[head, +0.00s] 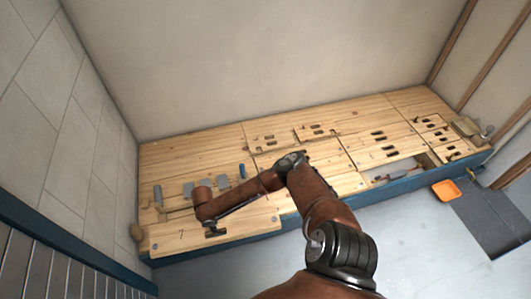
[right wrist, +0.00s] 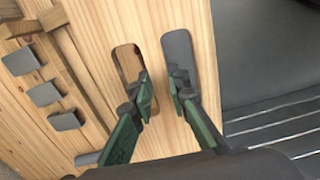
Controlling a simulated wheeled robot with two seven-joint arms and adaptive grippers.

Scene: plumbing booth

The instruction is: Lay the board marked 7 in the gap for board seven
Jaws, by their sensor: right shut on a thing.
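The board marked 7 (head: 255,223) is a long pale wooden plank at the left front of the wooden deck, with a 7 near its left end. In the right wrist view the board (right wrist: 186,140) has two rounded slots. My right gripper (head: 215,231) is shut on the strip of wood between these slots. Its two green fingers show in the right wrist view (right wrist: 160,92), one at each slot. An opening with wooden battens and grey plates (head: 188,189) lies just behind the board. My arm hides part of it, and I cannot tell whether the board is seated. My left gripper is not in view.
The deck (head: 190,155) runs along the wall, with several slotted boards at right. Another opening (head: 392,172) shows there. An orange tray (head: 446,190) lies on the floor beside a dark mat (head: 495,220).

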